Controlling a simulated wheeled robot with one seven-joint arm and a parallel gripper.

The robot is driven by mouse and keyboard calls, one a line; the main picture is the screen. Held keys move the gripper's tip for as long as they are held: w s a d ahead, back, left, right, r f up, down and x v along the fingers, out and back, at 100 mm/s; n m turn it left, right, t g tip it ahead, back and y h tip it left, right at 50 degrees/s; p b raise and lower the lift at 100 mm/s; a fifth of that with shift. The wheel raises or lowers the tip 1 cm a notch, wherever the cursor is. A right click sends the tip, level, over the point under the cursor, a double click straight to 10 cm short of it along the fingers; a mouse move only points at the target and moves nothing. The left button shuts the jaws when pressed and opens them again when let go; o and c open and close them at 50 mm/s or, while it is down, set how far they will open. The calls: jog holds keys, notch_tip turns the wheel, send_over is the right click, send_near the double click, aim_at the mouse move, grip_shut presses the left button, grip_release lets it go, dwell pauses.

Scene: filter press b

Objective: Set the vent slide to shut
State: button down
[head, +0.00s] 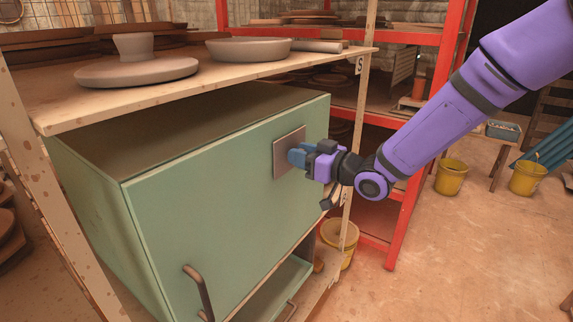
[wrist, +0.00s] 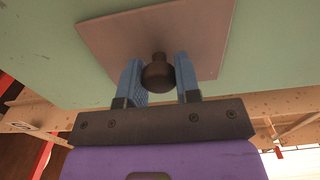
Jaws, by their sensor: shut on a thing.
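The vent slide's flat brown-grey plate (head: 287,141) is on the upper right of the green cabinet front (head: 205,195). The plate also fills the top middle of the wrist view (wrist: 105,35). A dark round knob (wrist: 158,78) stands out from the plate. My gripper (head: 297,156) has its blue fingers at the plate, one on each side of the knob, shut on it. In the head view the fingers hide the knob. No open or shut marking for the vent slide is readable.
A wooden shelf (head: 45,115) with grey clay pieces (head: 137,72) overhangs the cabinet. A curved handle (head: 199,290) is low on the cabinet front. A red rack (head: 401,215) stands behind my arm. Yellow buckets (head: 452,178) stand on the floor at right.

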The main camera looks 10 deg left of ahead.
jog(key=shift+w+d, duration=0.15)
jog(key=shift+w, duration=0.15)
jog(key=c, duration=0.8)
grip_release()
jog(key=shift+w, duration=0.1)
jog(key=v, duration=1.1)
